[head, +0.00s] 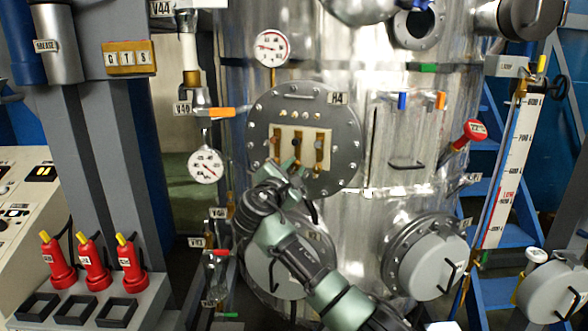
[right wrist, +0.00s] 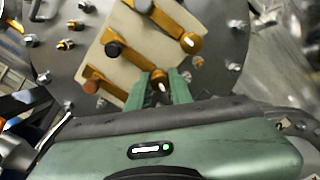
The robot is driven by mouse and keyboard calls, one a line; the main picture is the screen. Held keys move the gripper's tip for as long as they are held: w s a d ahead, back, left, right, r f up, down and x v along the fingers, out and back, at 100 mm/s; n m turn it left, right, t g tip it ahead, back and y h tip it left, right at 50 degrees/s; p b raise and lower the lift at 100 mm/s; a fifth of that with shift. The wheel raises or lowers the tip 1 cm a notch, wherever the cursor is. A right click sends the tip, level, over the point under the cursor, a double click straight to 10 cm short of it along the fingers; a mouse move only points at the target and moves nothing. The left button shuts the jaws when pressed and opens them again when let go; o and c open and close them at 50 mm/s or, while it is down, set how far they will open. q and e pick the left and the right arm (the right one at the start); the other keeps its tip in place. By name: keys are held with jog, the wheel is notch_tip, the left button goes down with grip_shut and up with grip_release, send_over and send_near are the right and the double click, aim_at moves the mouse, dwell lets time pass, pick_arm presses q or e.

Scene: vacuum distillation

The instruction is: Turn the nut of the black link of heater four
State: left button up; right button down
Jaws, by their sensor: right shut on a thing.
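The heater four cover (head: 258,125) is a round grey bolted flange marked H4, on the shiny vessel. A cream plate (head: 297,135) at its middle carries three upright brass links. The middle link has a black knob (head: 297,142) at its upper end, which also shows in the right wrist view (right wrist: 112,48). My right gripper (head: 292,165) is at the lower end of the links. In the right wrist view its fingers (right wrist: 158,82) are shut on the rounded brass nut (right wrist: 158,75) at the near end of the black link. The fingers partly hide the nut. My left gripper is out of view.
A link with a red-brown knob (right wrist: 90,86) lies on one side, and another with a brass nut (right wrist: 190,43) on the other. Bolts ring the flange. Pressure gauges (head: 271,48) and a lower flange (head: 430,265) are nearby.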

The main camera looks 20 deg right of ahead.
jog(key=c, duration=1.3)
grip_release()
jog(key=shift+a+f, duration=0.1)
jog(key=shift+o, duration=0.2)
jog(key=b+v, duration=0.4)
jog(key=v, duration=0.3)
jog(key=shift+s+a, duration=0.25)
jog(key=shift+s, duration=0.05)
